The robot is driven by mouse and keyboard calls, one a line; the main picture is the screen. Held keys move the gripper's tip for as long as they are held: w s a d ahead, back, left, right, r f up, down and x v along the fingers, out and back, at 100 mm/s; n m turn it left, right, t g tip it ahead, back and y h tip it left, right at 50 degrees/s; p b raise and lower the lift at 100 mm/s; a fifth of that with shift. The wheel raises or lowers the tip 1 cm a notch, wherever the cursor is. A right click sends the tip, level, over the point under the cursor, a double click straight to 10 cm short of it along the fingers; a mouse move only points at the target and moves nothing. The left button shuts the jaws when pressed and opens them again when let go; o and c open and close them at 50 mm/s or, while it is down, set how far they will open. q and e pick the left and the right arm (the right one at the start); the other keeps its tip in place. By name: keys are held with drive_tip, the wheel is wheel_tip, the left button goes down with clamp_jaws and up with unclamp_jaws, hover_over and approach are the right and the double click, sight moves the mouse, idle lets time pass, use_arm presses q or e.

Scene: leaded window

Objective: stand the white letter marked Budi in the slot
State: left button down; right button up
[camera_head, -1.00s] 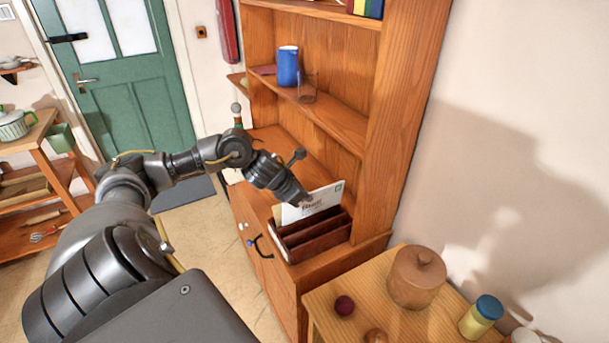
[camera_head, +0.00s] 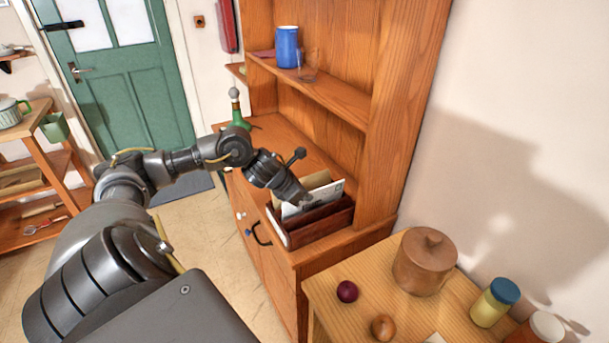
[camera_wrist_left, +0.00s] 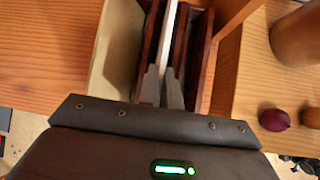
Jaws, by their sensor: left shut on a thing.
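My left gripper (camera_head: 301,199) is shut on the white letter (camera_head: 328,192) at the dark reddish-brown letter rack (camera_head: 322,226) on the cabinet's counter. The letter is upright, and its lower part is down inside the rack, hidden by the rack's front. Its name is not legible now. In the left wrist view, the fingertips (camera_wrist_left: 167,88) pinch the white letter (camera_wrist_left: 171,38), which runs edge-on between the rack's walls (camera_wrist_left: 203,50). I cannot tell whether it touches the slot's floor. My right gripper is not in view.
A cream envelope (camera_wrist_left: 117,48) stands beside the rack's wall in the wrist view. A side table with a brown pot (camera_head: 424,262) is at the right.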

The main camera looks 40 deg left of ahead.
use_arm(q)
drive_tip(key=c, duration=1.5)
unclamp_jaws()
drive_tip(key=shift+s+r, duration=0.1)
drive_tip(key=shift+b+v, duration=1.8)
drive_tip(key=shift+v, duration=3.5)
